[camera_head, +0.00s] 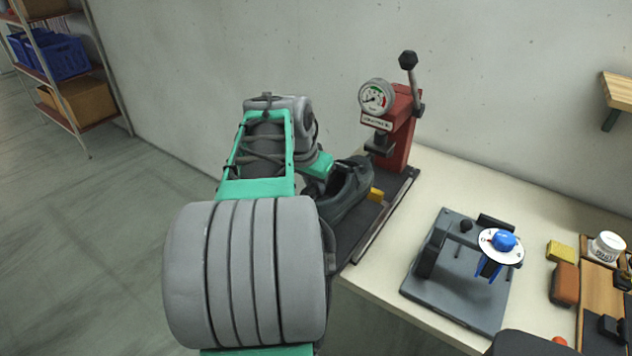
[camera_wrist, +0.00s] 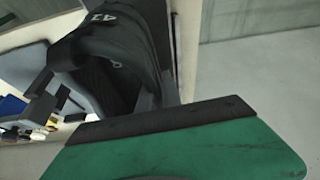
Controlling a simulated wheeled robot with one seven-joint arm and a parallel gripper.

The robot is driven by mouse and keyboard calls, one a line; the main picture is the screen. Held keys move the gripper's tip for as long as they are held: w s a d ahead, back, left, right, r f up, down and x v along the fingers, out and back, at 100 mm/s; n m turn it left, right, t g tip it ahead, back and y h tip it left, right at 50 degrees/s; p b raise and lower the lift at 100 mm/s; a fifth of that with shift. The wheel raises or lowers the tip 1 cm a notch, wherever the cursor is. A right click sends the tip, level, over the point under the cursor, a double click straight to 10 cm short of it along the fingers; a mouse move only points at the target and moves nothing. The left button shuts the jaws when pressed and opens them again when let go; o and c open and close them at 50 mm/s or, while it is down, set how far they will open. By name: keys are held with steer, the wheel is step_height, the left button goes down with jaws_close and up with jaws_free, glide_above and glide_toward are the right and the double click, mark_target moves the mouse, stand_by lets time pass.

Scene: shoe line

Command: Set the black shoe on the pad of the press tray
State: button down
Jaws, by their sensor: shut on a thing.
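The black shoe (camera_head: 345,193) is beside my gripper (camera_head: 325,176) in the head view, over the dark tray (camera_head: 391,205) at the foot of the red press (camera_head: 401,130). My gripper is shut on the shoe; my arm hides part of the grip. In the wrist view, the shoe (camera_wrist: 112,62) fills the upper middle, with its dark opening showing, above a green finger (camera_wrist: 190,145) of my gripper. The pad is not clearly visible. I cannot tell whether the shoe's sole touches the tray.
A yellow block (camera_head: 376,195) is close to the shoe. A dark fixture (camera_head: 455,275) with a blue-topped disc (camera_head: 501,246) stands on the pale table (camera_head: 480,190). A yellow sponge (camera_head: 560,252) and a brown block (camera_head: 564,284) lie to the right. A wall stands behind the press.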

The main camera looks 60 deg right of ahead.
step_height(320, 180, down, 8)
steer(key=b, duration=0.5)
steer(key=shift+f+b, duration=0.15)
steer(key=shift+b, duration=0.2)
steer(key=shift+f+b, duration=0.45)
steer(key=shift+f, duration=0.15)
steer(key=c, duration=1.5)
jaws_free()
steer(key=shift+o, duration=0.2)
steer(key=shift+a+r, duration=0.1)
